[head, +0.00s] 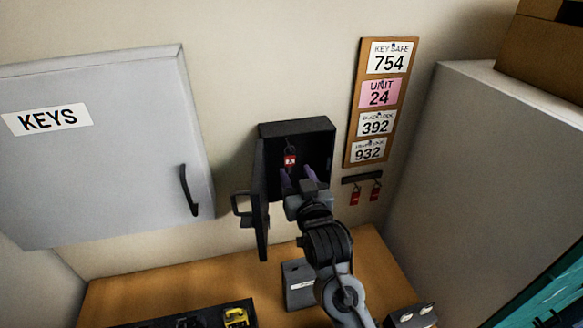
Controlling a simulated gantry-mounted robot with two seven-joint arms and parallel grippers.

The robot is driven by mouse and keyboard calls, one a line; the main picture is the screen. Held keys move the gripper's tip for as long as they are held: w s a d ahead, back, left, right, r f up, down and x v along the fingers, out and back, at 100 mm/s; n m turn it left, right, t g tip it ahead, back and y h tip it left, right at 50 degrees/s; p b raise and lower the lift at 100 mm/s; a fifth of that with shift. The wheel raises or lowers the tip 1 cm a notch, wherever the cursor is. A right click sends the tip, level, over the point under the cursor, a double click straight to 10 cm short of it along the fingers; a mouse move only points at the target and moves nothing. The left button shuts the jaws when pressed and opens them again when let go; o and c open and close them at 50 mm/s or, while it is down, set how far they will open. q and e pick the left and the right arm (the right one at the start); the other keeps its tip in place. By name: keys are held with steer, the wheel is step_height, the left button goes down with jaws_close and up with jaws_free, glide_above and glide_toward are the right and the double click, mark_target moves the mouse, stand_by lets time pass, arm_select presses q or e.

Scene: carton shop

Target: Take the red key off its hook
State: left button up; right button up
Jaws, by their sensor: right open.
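A red key tag (290,160) hangs from a hook inside the small black key safe (297,128) on the wall. The safe's door (262,215) stands open to the left. My right gripper (301,176) is open, with its fingertips at the safe's opening, just below and right of the tag. I cannot tell whether a finger touches the tag. Two more red tags (355,196) hang outside on a black rail (361,178), right of the safe. My left gripper is not in view.
A grey cabinet marked KEYS (120,150) is on the wall at left. A board with number cards (382,100) hangs right of the safe. A wooden bench (180,285) below holds a dark tray with a yellow item (236,317). A grey cabinet (480,160) stands at right.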

mark_target(290, 158)
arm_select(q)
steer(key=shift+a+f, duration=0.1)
arm_select(e)
steer(key=x, duration=0.3)
steer(key=shift+w+a, duration=0.1)
steer(key=shift+w, duration=0.2)
steer(key=shift+x, duration=0.8)
arm_select(q)
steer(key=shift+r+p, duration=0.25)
steer(key=shift+p, duration=0.05)
arm_select(e)
steer(key=c, duration=0.7)
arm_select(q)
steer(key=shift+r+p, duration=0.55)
arm_select(e)
steer(key=shift+s+r, duration=0.15)
steer(key=shift+r, duration=0.35)
